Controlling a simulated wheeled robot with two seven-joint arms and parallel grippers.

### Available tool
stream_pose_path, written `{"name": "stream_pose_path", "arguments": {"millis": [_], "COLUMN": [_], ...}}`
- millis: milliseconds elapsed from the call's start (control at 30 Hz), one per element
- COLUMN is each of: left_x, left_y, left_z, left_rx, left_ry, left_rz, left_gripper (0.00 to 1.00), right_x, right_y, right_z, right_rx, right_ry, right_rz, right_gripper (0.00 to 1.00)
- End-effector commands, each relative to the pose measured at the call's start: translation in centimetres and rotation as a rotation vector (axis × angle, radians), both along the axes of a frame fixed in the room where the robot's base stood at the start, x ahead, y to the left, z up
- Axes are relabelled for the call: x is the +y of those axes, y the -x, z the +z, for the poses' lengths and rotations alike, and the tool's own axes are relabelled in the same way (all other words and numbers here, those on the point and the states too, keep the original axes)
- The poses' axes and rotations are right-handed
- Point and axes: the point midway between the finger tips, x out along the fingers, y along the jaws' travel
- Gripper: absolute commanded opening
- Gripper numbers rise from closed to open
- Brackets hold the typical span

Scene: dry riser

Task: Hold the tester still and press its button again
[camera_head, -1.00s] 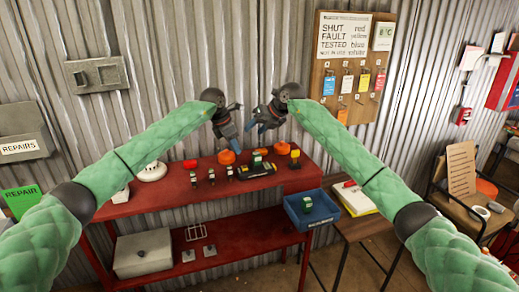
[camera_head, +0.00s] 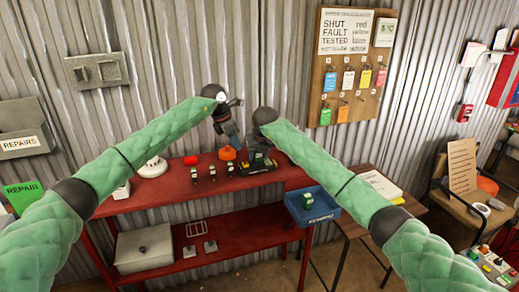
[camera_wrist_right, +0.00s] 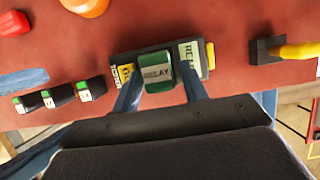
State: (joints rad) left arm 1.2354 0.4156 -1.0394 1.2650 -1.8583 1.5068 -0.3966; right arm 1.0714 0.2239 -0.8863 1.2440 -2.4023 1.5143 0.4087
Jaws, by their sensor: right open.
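The tester (camera_head: 262,169), a dark box with yellow markings, lies on the red bench and is partly hidden by my right gripper. In the right wrist view, the tester (camera_wrist_right: 125,75) carries a green block marked RELAY (camera_wrist_right: 155,72) and a pale RELAY label. A small yellow part (camera_wrist_right: 210,56) shows at its right end; I cannot tell if it is the button. My right gripper (camera_wrist_right: 160,92) is open, fingers either side of the green block; contact is unclear. My left gripper (camera_head: 232,143) hangs left of the tester, above an orange dome (camera_head: 228,153); its opening is unclear.
Several small dark relays (camera_wrist_right: 58,96) stand left of the tester, and a red object (camera_wrist_right: 15,23) lies behind. A yellow-handled piece on a black base (camera_wrist_right: 290,50) stands to the right. A blue bin (camera_head: 322,213) hangs at the bench's right end.

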Motion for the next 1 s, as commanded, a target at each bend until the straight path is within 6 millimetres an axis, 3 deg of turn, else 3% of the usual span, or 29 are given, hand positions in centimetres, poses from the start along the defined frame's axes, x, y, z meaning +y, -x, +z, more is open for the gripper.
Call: {"name": "stream_pose_path", "arguments": {"millis": [200, 533, 733, 900, 1000], "left_x": [0.0, 0.0, 0.0, 0.0, 0.0], "left_y": [0.0, 0.0, 0.0, 0.0, 0.0], "left_z": [0.0, 0.0, 0.0, 0.0, 0.0], "left_rx": [0.000, 0.000, 0.000, 0.000, 0.000], "left_ry": [0.000, 0.000, 0.000, 0.000, 0.000], "left_rz": [0.000, 0.000, 0.000, 0.000, 0.000], "left_gripper": [0.36, 0.36, 0.36, 0.03, 0.00], "right_x": [0.2, 0.3, 0.3, 0.3, 0.2], "right_y": [-0.6, -0.7, -0.7, -0.7, -0.7], "right_z": [-1.7, -1.9, -1.9, -1.9, -1.9], "right_rx": [0.000, 0.000, -0.001, -0.001, -0.001], "right_ry": [0.000, 0.000, 0.000, 0.000, -0.001], "right_rz": [0.001, 0.001, 0.001, 0.001, 0.001], "right_gripper": [0.44, 0.44, 0.07, 0.07, 0.07]}}
